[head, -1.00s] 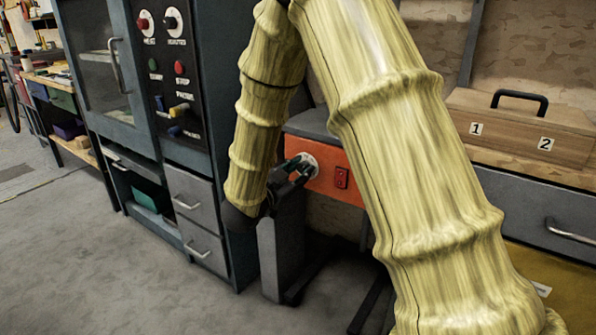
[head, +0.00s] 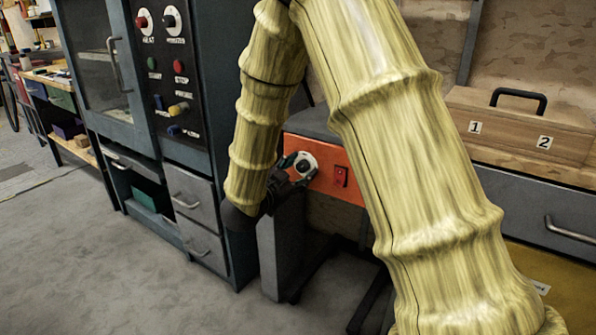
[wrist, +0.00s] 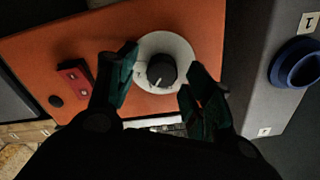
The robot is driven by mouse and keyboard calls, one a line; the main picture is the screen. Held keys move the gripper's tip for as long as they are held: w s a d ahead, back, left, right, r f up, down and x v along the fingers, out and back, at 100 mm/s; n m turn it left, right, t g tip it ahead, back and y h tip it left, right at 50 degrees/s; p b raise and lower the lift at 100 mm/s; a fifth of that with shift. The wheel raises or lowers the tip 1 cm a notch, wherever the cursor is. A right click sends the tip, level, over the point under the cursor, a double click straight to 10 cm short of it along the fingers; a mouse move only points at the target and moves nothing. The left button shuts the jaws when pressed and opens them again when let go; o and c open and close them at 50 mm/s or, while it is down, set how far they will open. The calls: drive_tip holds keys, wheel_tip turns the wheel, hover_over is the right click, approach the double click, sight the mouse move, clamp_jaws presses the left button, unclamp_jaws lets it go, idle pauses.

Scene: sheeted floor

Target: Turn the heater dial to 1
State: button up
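The heater is an orange-fronted unit (head: 322,176); its orange panel also shows in the wrist view (wrist: 190,22). A round white dial plate (wrist: 165,42) with a black knob (wrist: 161,71) sits on the panel. A white pointer line on the knob points down and slightly left in the wrist view; the plate's marks are too small to read. My gripper (wrist: 160,88) is open, with one green-tipped finger on each side of the knob and visible gaps between. In the head view my gripper (head: 291,168) is at the dial, partly covering the plate's left side.
A red switch (head: 341,177) is right of the dial. A dark cabinet with drawers (head: 200,195) stands close on the left. A workbench with a grey drawer (head: 540,215) and wooden box (head: 520,125) is at right. Floor at front left is clear.

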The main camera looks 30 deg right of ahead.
drive_tip(key=shift+a, duration=0.1)
drive_tip(key=v, duration=1.2)
drive_tip(key=shift+f, duration=0.1)
drive_tip(key=s+a+f+n+y, duration=0.15)
drive_tip(key=f+n+y, duration=0.25)
drive_tip(key=f, duration=0.7)
drive_tip(key=s+a+f+n+t+y, duration=0.1)
drive_tip(key=s+f+n+y, duration=0.2)
drive_tip(key=f, duration=0.8)
drive_tip(key=s+a+f+n+y, duration=0.1)
drive_tip(key=f+n+y, duration=0.35)
drive_tip(key=f, duration=0.65)
drive_tip(key=s+a+f+n+g+y, duration=0.25)
drive_tip(key=s+f, duration=0.35)
drive_tip(key=s, duration=0.4)
drive_tip(key=s+a+f+n+g+y, duration=0.1)
drive_tip(key=s+f+n+g, duration=0.15)
drive_tip(key=s+f, duration=0.45)
drive_tip(key=s+a+f+n+g+y, duration=0.2)
drive_tip(key=s+f+g, duration=0.15)
drive_tip(key=s, duration=0.85)
wheel_tip(320, 180, up, 35)
drive_tip(key=p, duration=3.4)
drive_tip(key=shift+f+t+p, duration=0.2)
drive_tip(key=shift+t+p, duration=0.15)
drive_tip(key=shift+p, duration=0.05)
